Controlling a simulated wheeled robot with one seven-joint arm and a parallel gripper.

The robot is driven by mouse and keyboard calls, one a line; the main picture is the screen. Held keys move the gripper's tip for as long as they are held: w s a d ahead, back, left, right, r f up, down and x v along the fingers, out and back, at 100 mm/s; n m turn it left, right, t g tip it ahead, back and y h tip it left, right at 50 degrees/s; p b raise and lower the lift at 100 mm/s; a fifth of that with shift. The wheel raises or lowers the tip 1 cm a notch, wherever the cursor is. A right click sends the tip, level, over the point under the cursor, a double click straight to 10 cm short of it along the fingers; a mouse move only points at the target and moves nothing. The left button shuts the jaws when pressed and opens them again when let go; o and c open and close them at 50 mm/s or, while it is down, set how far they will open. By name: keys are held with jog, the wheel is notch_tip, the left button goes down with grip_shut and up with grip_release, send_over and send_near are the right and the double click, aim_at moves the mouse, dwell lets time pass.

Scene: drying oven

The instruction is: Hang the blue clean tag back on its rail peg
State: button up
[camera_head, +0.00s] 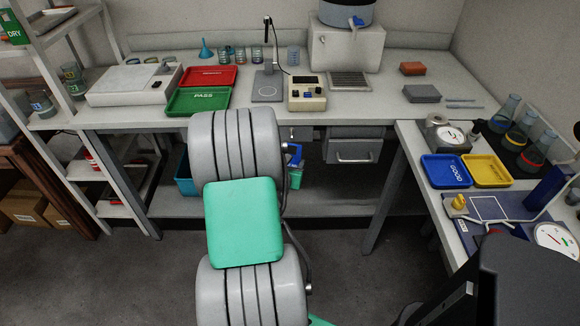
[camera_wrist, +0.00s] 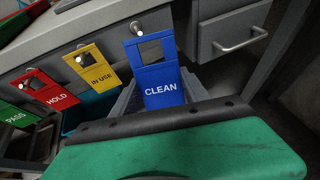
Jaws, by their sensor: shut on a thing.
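The blue CLEAN tag (camera_wrist: 161,92) is upright in the wrist view, between the grey fingers of my gripper (camera_wrist: 158,84), which is shut on it. Its cut-out window faces me near the top. In the head view a small blue patch of the tag (camera_head: 295,157) shows just right of my arm, below the bench edge. My arm hides most of the rail there.
The yellow IN USE tag (camera_wrist: 96,74), red HOLD tag (camera_wrist: 46,90) and green PASS tag (camera_wrist: 15,117) hang in a row to the left. A drawer with a handle (camera_wrist: 240,41) is close on the right. The bench (camera_head: 360,105) overhangs the area.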

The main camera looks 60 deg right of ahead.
jog(key=w+d+f+b, duration=0.1)
jog(key=w+d+b, duration=0.2)
jog(key=d, duration=0.4)
jog(key=shift+w+d+f+b, duration=0.25)
jog(key=shift+w+d+b, duration=0.05)
jog(key=shift+w+b, duration=0.1)
dwell(0.3)
dwell(0.5)
jog(key=o, duration=1.5)
